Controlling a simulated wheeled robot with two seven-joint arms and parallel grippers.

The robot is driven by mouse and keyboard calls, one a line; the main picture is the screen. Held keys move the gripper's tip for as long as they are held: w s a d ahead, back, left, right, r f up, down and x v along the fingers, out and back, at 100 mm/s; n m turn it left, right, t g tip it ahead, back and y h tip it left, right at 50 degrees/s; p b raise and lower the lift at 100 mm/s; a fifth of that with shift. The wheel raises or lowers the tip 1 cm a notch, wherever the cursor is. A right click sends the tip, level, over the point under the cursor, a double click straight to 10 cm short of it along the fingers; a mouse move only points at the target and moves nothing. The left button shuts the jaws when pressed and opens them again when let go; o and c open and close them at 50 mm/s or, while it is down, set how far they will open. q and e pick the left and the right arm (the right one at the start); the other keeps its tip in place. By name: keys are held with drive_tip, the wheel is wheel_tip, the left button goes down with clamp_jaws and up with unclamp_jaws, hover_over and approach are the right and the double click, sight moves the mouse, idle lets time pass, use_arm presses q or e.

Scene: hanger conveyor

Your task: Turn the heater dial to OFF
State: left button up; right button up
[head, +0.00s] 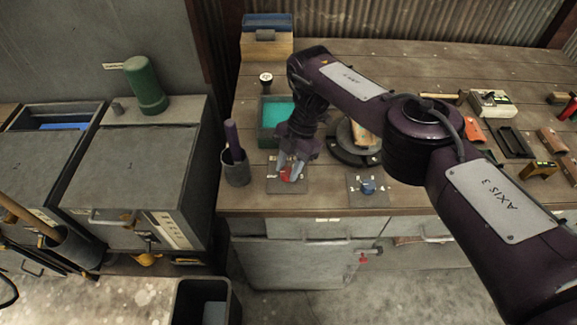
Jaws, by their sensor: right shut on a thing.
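A red dial (289,174) sits on a small grey plate (273,186) near the front edge of the wooden workbench. My right gripper (291,172) reaches down over it and is shut on the red dial, with its fingers on either side. A second dial, blue (368,187), sits on its own plate (355,199) to the right and is free. The labels around both dials are too small to read, so I cannot tell which is the heater dial or where either points. My left gripper is not in view.
A grey cup with a purple-handled tool (236,174) stands just left of the red dial. A teal-filled tray (272,138) and a round dark base with a tan block (357,157) lie behind. Tools and small parts cover the bench's right side.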

drive_tip(key=o, duration=1)
drive_tip(key=shift+c, duration=0.2)
drive_tip(key=b+v, duration=0.1)
drive_tip(key=v, duration=0.7)
drive_tip(key=shift+b, duration=0.3)
drive_tip(key=shift+s+f, duration=0.15)
